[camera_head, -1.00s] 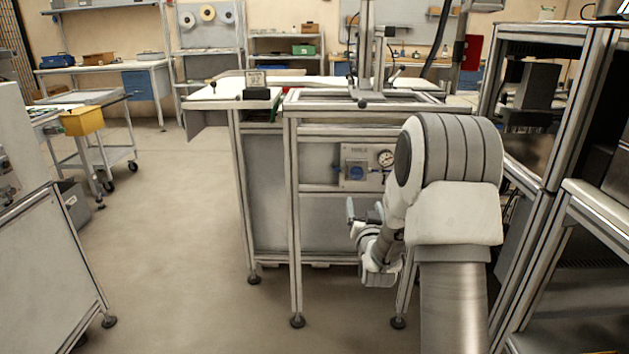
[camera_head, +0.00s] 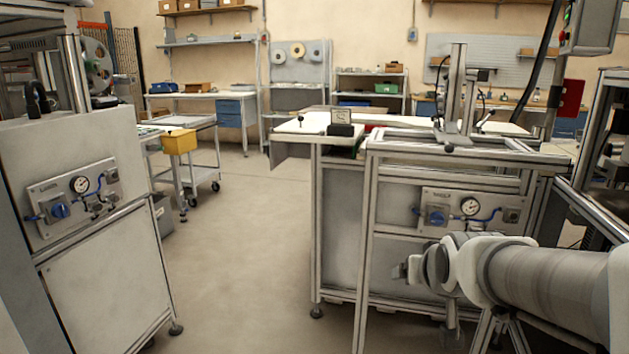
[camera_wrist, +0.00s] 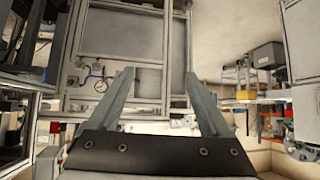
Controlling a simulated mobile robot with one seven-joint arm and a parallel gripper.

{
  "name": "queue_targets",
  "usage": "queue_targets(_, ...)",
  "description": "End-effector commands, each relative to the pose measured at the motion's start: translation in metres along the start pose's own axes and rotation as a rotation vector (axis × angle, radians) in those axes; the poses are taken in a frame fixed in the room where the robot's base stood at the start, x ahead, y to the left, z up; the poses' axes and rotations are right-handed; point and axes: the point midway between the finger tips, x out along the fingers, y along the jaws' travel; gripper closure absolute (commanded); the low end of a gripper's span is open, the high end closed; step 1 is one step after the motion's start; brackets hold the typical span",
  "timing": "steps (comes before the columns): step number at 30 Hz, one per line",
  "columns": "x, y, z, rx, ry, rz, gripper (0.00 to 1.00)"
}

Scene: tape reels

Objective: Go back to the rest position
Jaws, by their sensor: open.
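My gripper (camera_wrist: 157,88) shows in the wrist view with its two fingers spread apart and nothing between them. In the head view my gripper (camera_head: 403,270) is at the end of my arm at the lower right, in front of the frame of the workstation (camera_head: 366,250); its fingers are too small there to make out.
A grey machine cabinet (camera_head: 105,270) with a gauge panel stands at the left. A trolley with a yellow bin (camera_head: 179,142) stands behind it. Tape reels (camera_head: 298,50) hang on a rack at the back wall. Open floor (camera_head: 235,240) lies between the cabinet and the workstation.

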Motion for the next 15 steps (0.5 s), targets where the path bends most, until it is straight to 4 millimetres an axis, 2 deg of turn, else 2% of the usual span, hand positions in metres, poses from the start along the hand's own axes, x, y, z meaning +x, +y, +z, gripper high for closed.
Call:
queue_targets(1, -0.018, -0.004, 0.011, -0.013, -0.031, -0.007, 0.19)
queue_targets(6, -0.070, -0.012, 0.058, -0.054, -0.171, -0.026, 0.19)
queue_targets(15, -0.141, -0.014, 0.135, -0.117, -0.371, -0.057, 0.19)
